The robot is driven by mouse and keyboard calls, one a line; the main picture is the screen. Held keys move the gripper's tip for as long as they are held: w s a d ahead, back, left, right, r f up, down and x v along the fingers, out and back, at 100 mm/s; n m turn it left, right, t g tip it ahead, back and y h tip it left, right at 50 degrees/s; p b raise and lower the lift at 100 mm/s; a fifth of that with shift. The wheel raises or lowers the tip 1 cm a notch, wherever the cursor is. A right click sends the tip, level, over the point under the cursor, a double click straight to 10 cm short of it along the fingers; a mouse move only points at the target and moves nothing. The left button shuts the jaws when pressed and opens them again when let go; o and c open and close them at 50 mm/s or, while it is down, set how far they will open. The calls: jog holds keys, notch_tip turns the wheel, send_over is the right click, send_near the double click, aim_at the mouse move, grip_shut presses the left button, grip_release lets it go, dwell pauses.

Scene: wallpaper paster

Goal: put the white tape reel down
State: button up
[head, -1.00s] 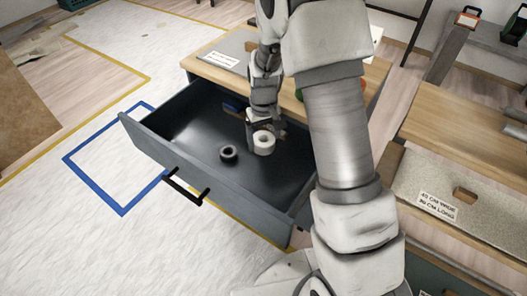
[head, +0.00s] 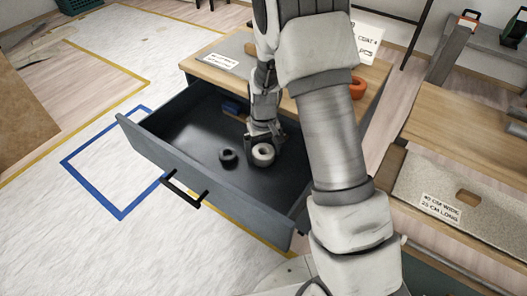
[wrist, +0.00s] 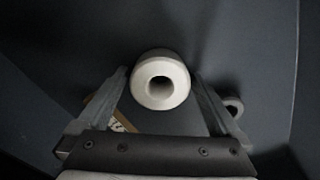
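The white tape reel (head: 263,154) is inside the open grey drawer, just right of a smaller dark reel (head: 228,158). My gripper (head: 266,141) points down into the drawer with its fingers at the white reel. In the wrist view, the white reel (wrist: 160,80) is upright, its hole facing the camera, between my two fingertips (wrist: 159,73). The fingers appear closed on its sides. The reel is low over the drawer floor; I cannot tell whether it touches. The dark reel (wrist: 234,105) shows beyond the right finger.
The drawer's front wall (head: 205,185) with its black handle (head: 184,190) is on the near left. A blue item (head: 231,107) lies at the drawer's back. A wooden worktop (head: 210,73) is behind.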

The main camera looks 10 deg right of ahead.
jog(key=shift+r, duration=0.1)
jog(key=s+d+r+m+t+p, duration=0.15)
jog(key=s+r, duration=0.35)
jog(key=r, duration=0.9)
jog(key=s+r+t+p, duration=0.15)
jog(key=s+r, duration=0.25)
jog(key=r, duration=1)
jog(key=s+d+r+t, duration=0.1)
jog(key=s+r, duration=0.1)
jog(key=s, duration=0.5)
jog(key=s+d+r+t+p, duration=0.1)
jog(key=s+r, duration=0.2)
jog(key=s, duration=0.4)
jog(key=shift+r+m+t, duration=0.3)
jog(key=shift+m, duration=0.15)
jog(key=shift+d, duration=0.1)
notch_tip(320, 180, up, 18)
jog(key=p, duration=1.8)
jog(key=shift+r, duration=0.25)
